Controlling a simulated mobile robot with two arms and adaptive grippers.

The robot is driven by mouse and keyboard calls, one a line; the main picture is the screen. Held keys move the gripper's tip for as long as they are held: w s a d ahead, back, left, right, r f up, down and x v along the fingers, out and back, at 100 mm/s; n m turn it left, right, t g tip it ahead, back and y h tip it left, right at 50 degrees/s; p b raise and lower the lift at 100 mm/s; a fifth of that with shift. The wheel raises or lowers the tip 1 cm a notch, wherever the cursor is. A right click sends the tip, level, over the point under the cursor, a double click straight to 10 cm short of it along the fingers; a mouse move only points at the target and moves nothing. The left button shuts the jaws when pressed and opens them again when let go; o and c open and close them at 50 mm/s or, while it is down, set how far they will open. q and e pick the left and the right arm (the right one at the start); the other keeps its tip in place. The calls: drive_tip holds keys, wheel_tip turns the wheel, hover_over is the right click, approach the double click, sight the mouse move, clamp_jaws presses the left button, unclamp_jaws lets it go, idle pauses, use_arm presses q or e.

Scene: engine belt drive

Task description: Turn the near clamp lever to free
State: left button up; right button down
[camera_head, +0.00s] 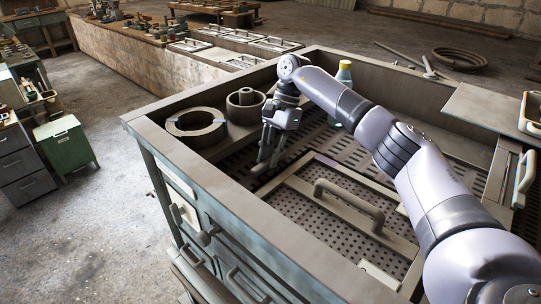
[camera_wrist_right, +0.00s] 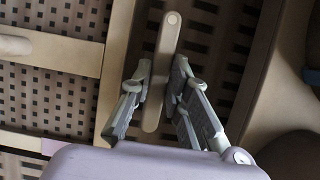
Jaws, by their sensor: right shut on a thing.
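The near clamp lever (camera_wrist_right: 158,100) is a long, narrow beige bar with a rounded end and a small round pin mark. It stands nearly upright in the right wrist view, over a slotted dark floor. My right gripper (camera_head: 268,158), which also shows in the right wrist view (camera_wrist_right: 163,80), has one finger on each side of the lever and is shut on it. In the head view the gripper points down inside the bench-top well, and its fingers largely hide the lever. My left gripper is not in view.
A framed perforated panel (camera_head: 300,190) with a bar handle (camera_head: 348,203) lies just right of the gripper. A thick ring (camera_head: 196,127) and a round hub (camera_head: 245,105) sit to the left. A yellow-capped bottle (camera_head: 344,75) stands behind my forearm. Raised bench walls surround the well.

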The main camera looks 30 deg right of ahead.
drive_tip(key=shift+r, duration=0.1)
drive_tip(key=c, duration=1.5)
unclamp_jaws()
drive_tip(key=v, duration=1.2)
